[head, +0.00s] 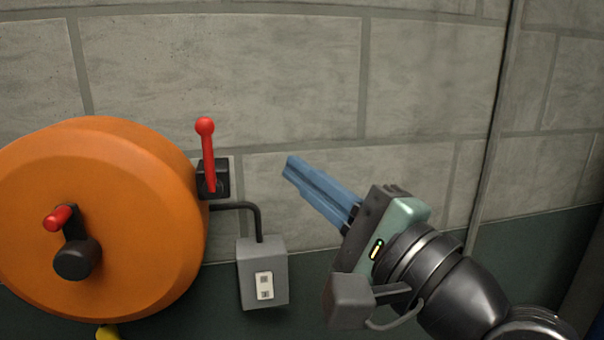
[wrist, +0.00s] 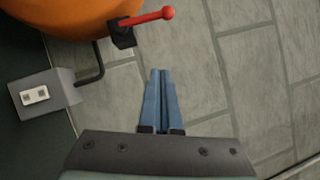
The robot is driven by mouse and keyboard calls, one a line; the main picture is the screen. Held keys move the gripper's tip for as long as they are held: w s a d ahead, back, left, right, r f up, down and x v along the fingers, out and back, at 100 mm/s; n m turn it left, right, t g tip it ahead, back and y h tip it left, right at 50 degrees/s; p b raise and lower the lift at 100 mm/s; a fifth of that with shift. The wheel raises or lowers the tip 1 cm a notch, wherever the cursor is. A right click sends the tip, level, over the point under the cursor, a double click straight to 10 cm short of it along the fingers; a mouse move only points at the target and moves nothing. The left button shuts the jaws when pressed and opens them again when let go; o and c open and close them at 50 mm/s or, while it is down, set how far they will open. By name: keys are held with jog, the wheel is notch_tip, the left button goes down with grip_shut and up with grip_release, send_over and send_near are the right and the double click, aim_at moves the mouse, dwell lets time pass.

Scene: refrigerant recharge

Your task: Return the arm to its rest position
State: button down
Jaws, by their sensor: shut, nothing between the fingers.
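My gripper (head: 292,167) has long blue fingers and shows at the middle right of the head view, in front of the block wall. Its fingers point up and to the left and lie together, with nothing between them. In the wrist view my gripper (wrist: 160,73) is at the centre, its two blue fingers side by side. The fingertips are apart from the red lever and the orange drum, to the right of both in the head view. My arm reaches in from the lower right.
A large orange drum (head: 130,190) with a red-knobbed crank (head: 73,245) fills the left. A red lever (head: 207,150) stands upright on a black mount beside it. A grey outlet box (head: 263,275) with a black conduit is below. The wall (head: 430,80) at upper right is bare.

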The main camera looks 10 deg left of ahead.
jog(key=s+d+r+n+t+h+b, duration=0.1)
jog(key=s+d+r+n+t+h, duration=0.1)
jog(key=s+r+n+t+h, duration=0.8)
notch_tip(320, 180, up, 3)
jog(key=n+t+h, duration=0.2)
jog(key=h, duration=0.2)
jog(key=shift+s+d+n+t, duration=0.25)
jog(key=shift+d+n+t, duration=0.05)
jog(key=shift+d+n, duration=0.1)
jog(key=shift+r, duration=0.1)
